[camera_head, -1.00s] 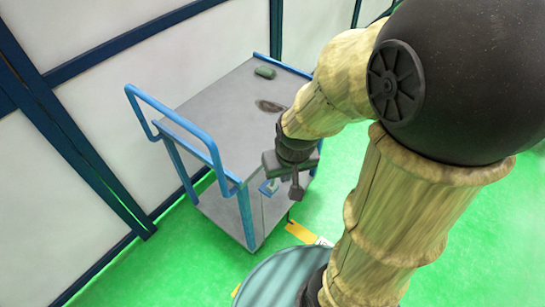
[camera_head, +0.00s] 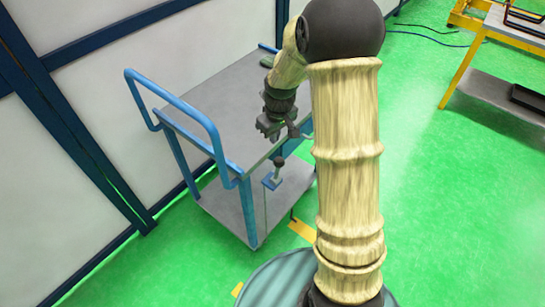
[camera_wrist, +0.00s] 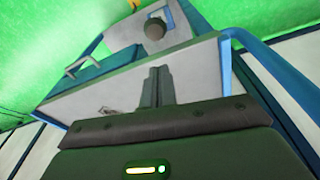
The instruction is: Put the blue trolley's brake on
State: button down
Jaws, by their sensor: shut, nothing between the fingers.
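The blue trolley (camera_head: 220,150) stands by the wall, with grey decks and a blue push handle at its left end. A lever with a dark ball knob (camera_head: 279,161) rises from a small blue bracket (camera_head: 271,181) on the trolley's near side, below the top deck's edge. In the wrist view the dark ball knob (camera_wrist: 155,28) shows beyond my fingertips. My gripper (camera_head: 275,135) is shut and empty, beside the top deck's near edge and above the knob, apart from it. My shut fingers (camera_wrist: 158,70) also show in the wrist view. I cannot tell the brake's state.
A green object (camera_head: 267,60) lies on the trolley's far end. White panels with dark blue frames stand behind the trolley. A yellow-framed table (camera_head: 462,60) stands at the upper right, with cables on the floor. Green floor between is clear.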

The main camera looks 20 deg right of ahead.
dwell(0.3)
send_over(278, 171)
jog(key=w+a, duration=0.1)
jog(key=w, duration=0.2)
notch_tip(278, 171, down, 10)
jog(key=shift+p, duration=0.45)
jog(key=shift+w+a, duration=0.1)
jog(key=shift+w, duration=0.05)
